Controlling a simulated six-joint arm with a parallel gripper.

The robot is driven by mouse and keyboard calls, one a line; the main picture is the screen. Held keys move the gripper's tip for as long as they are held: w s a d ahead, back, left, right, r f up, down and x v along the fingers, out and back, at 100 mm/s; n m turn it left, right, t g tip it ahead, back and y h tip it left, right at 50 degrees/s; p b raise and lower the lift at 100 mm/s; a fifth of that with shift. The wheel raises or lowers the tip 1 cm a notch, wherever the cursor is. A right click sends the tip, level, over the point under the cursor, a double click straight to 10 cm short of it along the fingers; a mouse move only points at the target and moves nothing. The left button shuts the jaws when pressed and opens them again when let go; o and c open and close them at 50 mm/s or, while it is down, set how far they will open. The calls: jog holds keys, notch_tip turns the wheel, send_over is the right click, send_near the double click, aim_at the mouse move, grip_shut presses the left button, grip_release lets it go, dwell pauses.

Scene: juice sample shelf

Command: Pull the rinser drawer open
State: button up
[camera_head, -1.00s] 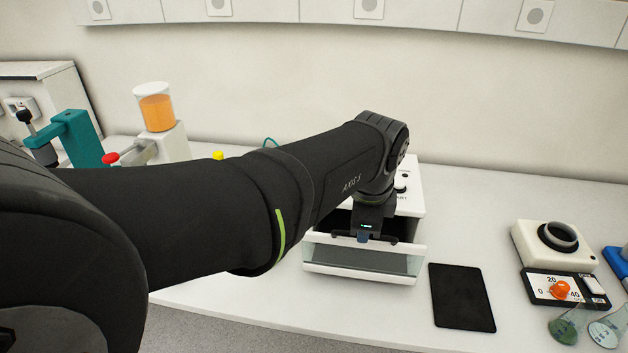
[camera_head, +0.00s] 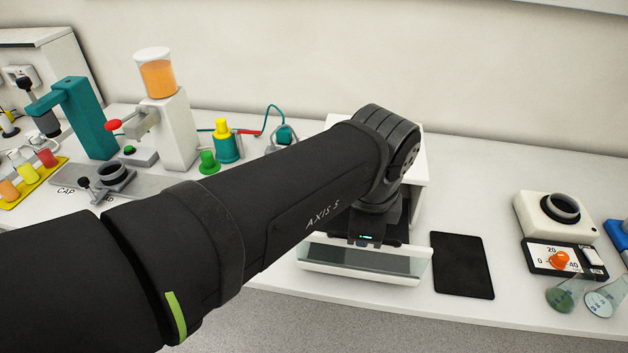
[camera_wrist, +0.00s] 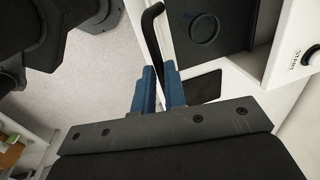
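The rinser drawer (camera_head: 362,258), with its white-edged, clear front, stands pulled out of the white rinser box (camera_head: 421,160). In the wrist view the dark drawer floor (camera_wrist: 226,22) shows a round recess. A black bar handle (camera_wrist: 153,22) runs along the drawer's front edge. My gripper (camera_head: 366,243) is at the top of the drawer front. In the wrist view the blue fingertips of my gripper (camera_wrist: 160,80) stand on either side of the handle, closed on it. My arm hides most of the rinser box in the head view.
A black tablet-like pad (camera_head: 462,265) lies right of the drawer. A white device (camera_head: 530,217), an orange-knob panel (camera_head: 537,262) and flasks (camera_head: 563,292) stand further right. A juice dispenser (camera_head: 178,125) stands at the back left. The drawer hangs near the counter's front edge.

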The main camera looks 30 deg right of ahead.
jog(key=o, duration=0.4)
jog(key=shift+r, duration=0.1)
notch_tip(320, 180, up, 17)
jog(key=s+a, duration=0.2)
jog(key=shift+s+a, duration=0.2)
dwell(0.4)
jog(key=f, duration=0.5)
jog(key=w+d+f, duration=0.1)
jog(key=f, duration=0.5)
jog(key=w+d+f, duration=0.1)
jog(key=f, duration=0.5)
jog(key=shift+w+d+f, duration=0.1)
jog(key=shift+w+d, duration=0.15)
notch_tip(320, 180, up, 17)
jog(key=s+a, duration=0.2)
jog(key=shift+s+a, duration=0.25)
jog(key=shift+f, duration=0.1)
